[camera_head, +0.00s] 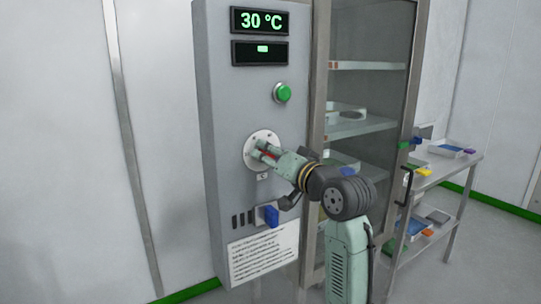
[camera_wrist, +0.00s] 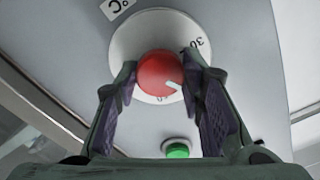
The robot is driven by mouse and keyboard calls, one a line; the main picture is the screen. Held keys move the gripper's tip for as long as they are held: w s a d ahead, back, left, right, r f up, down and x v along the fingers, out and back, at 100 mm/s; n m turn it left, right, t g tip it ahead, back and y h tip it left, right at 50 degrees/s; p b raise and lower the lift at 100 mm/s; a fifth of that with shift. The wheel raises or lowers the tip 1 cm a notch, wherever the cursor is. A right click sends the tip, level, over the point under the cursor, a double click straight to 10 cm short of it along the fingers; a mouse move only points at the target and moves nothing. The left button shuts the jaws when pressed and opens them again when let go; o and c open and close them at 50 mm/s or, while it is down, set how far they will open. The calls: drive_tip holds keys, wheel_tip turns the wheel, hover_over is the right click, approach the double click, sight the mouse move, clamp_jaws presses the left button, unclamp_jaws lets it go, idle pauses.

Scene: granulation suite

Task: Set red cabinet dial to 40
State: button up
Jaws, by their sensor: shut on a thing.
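The red dial (camera_wrist: 160,72) sits on a white round scale plate (camera_wrist: 128,42) on the grey cabinet front (camera_head: 222,120). In the head view the plate (camera_head: 250,146) shows behind my gripper (camera_head: 266,152), which covers most of the dial. In the wrist view my gripper (camera_wrist: 163,84) is shut on the dial, one dark pad on each side. Another number at the dial's lower edge is partly hidden. The upper display (camera_head: 262,21) reads 30 °C. The lower display (camera_head: 260,52) shows a green bar.
A green button (camera_head: 282,93) is above the dial; it also shows in the wrist view (camera_wrist: 177,150). A blue switch (camera_head: 268,214) and a text sheet (camera_head: 264,254) are below. A glass-door cabinet (camera_head: 318,90) stands close right, and a table with trays (camera_head: 448,166) beyond it.

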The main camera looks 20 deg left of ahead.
drive_tip(key=o, duration=1.1)
drive_tip(key=shift+o, duration=0.2)
drive_tip(key=shift+d, duration=0.1)
drive_tip(key=v, duration=1.2)
